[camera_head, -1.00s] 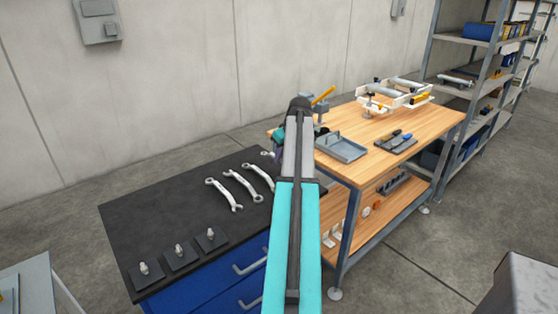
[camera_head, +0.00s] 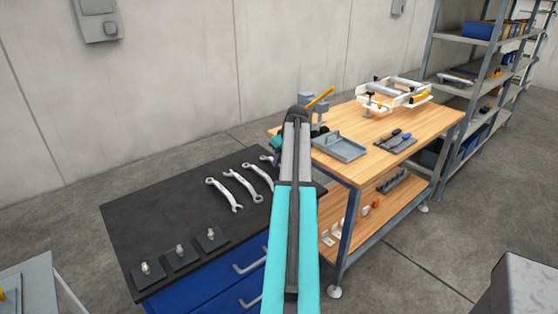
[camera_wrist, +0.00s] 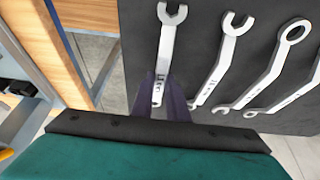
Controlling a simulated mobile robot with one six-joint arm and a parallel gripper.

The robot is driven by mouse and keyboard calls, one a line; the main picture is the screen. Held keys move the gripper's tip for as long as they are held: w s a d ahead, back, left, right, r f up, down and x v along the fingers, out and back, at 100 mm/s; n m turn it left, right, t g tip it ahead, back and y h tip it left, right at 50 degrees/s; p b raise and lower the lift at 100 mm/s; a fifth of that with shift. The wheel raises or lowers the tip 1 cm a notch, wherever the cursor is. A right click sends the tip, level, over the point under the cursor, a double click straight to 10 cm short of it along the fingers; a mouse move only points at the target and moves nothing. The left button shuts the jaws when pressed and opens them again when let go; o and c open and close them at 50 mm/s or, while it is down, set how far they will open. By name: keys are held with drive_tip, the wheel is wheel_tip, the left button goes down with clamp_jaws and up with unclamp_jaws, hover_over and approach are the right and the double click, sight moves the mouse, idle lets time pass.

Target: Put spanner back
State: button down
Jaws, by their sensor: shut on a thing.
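My gripper (camera_wrist: 163,88) has dark purple fingers shut on a silver spanner (camera_wrist: 167,50) over the black cabinet top (camera_head: 140,208). The held spanner's open jaw points away from my wrist. It lies near the top's edge beside the wooden bench; I cannot tell whether it touches the surface. Three other silver spanners lie in a row beside it: one (camera_head: 223,195) farthest from my gripper, one (camera_head: 242,186) in the middle and one (camera_head: 259,177) nearest.
Three dark plates with studs, including one (camera_head: 146,273), stand at the cabinet's front edge. The wooden bench (camera_head: 425,122) to the right carries a grey tray (camera_head: 340,147), a clamp and screwdrivers. The back left of the black top is clear.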

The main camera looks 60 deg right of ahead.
drive_tip(key=shift+f, duration=0.25)
drive_tip(key=shift+f, duration=0.15)
drive_tip(key=c, duration=1.7)
unclamp_jaws()
drive_tip(key=shift+c, duration=0.2)
drive_tip(key=b+v, duration=0.2)
drive_tip(key=v, duration=1)
drive_tip(key=shift+s, duration=0.1)
